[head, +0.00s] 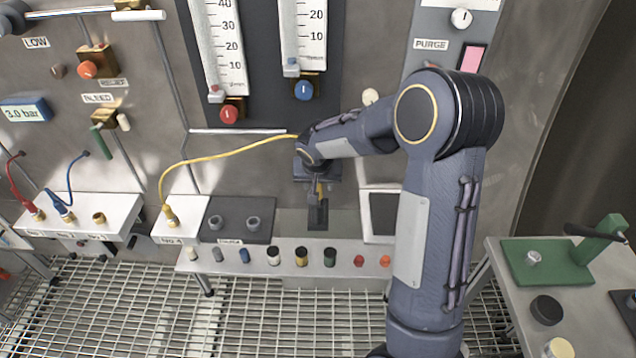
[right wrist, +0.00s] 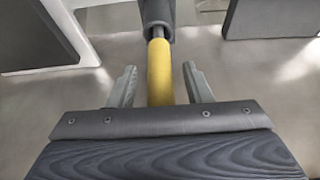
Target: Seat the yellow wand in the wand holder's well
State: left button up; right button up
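The yellow wand (head: 319,188) stands at the dark wand holder (head: 317,217) on the shelf, largely hidden by my right gripper in the head view. In the right wrist view the yellow wand (right wrist: 160,72) runs between my right gripper's fingers (right wrist: 160,86), with a gap on each side. The gripper is open around it. A yellow hose (head: 225,154) runs behind my right wrist. My left gripper is not in view.
A white shelf edge (head: 270,260) carries a row of coloured caps. A dark plate with two sockets (head: 235,222) lies left of the holder, and a white-framed dark box (head: 384,212) stands right of it. A side table with a green fixture (head: 545,262) is at the right.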

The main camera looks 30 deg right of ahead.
jog(key=shift+r+p, duration=0.35)
jog(key=shift+p, duration=0.1)
jog(key=b+v, duration=0.2)
jog(key=v, duration=0.9)
jog(key=s+a+n+t+y, duration=0.1)
jog(key=s+a+n+y, duration=0.1)
jog(key=s, duration=1)
jog(key=s+a+n+y, duration=0.2)
jog(key=s+a+y, duration=0.2)
jog(key=s, duration=0.9)
jog(key=a, duration=0.3)
jog(key=shift+s+f+n+t, duration=0.2)
jog(key=shift+f+n+t, duration=0.05)
jog(key=shift+n+t, duration=0.15)
jog(key=shift+a, duration=0.1)
